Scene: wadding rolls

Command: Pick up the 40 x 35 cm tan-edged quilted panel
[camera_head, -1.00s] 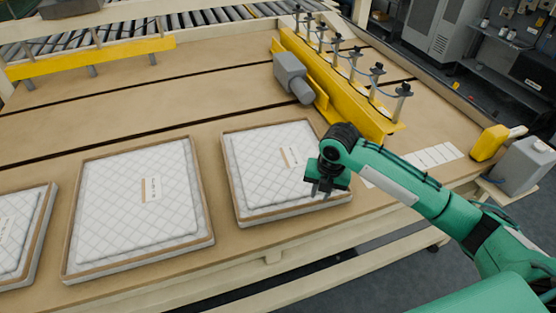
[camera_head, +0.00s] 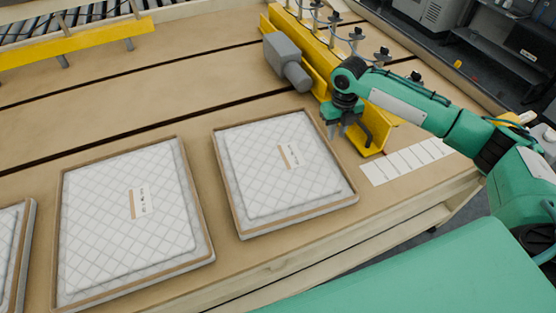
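Three white quilted panels with tan edges lie flat on the tan table. One is in the middle (camera_head: 240,185), a larger-looking one is to its left (camera_head: 100,215), and one is cut off at the left edge (camera_head: 8,250). The first two show a small white-and-tan label whose print is too small to read, so I cannot tell which is 40 x 35 cm. My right gripper (camera_head: 338,131) hangs above the table beyond the middle panel's upper right corner, apart from it. Its short fingers look parted, with nothing between them. My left gripper is out of view.
A yellow rail (camera_head: 325,80) with several black-topped posts stands behind my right gripper. A grey motor-like block (camera_head: 286,62) is beside it. A white marked strip (camera_head: 408,161) lies at right. Another yellow rail (camera_head: 80,42) is at the back left. The table between is clear.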

